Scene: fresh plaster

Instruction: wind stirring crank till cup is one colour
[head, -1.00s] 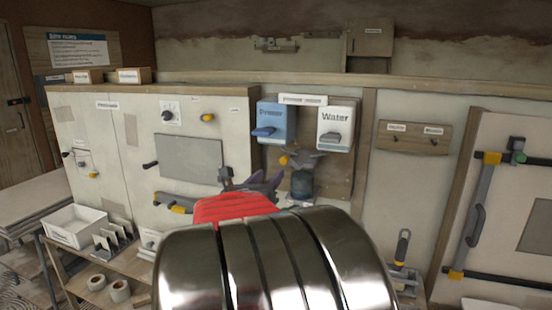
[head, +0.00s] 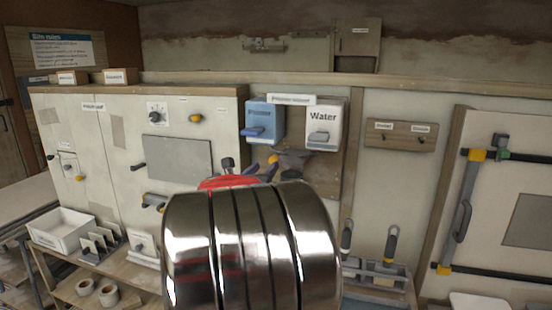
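The blue Primer dispenser (head: 262,120) and the white Water dispenser (head: 323,122) hang side by side on a wooden wall board. Below them is a dark grey stirring fitting (head: 306,156), with a small orange knob (head: 273,160) at its left that looks like the crank's handle. The cup under it is hidden behind my arm. My gripper (head: 262,172) shows only as dark grey-purple finger parts beyond my red wrist, just below the knob in the picture. Whether it touches the knob or how far the fingers are apart cannot be made out.
A grey panel (head: 178,157) and several knobs are on the cabinet front at left. A white tray (head: 62,232) and tape rolls (head: 97,291) stand on the low shelves. A tool rack (head: 378,272) is at lower right, beside a framed board (head: 505,215).

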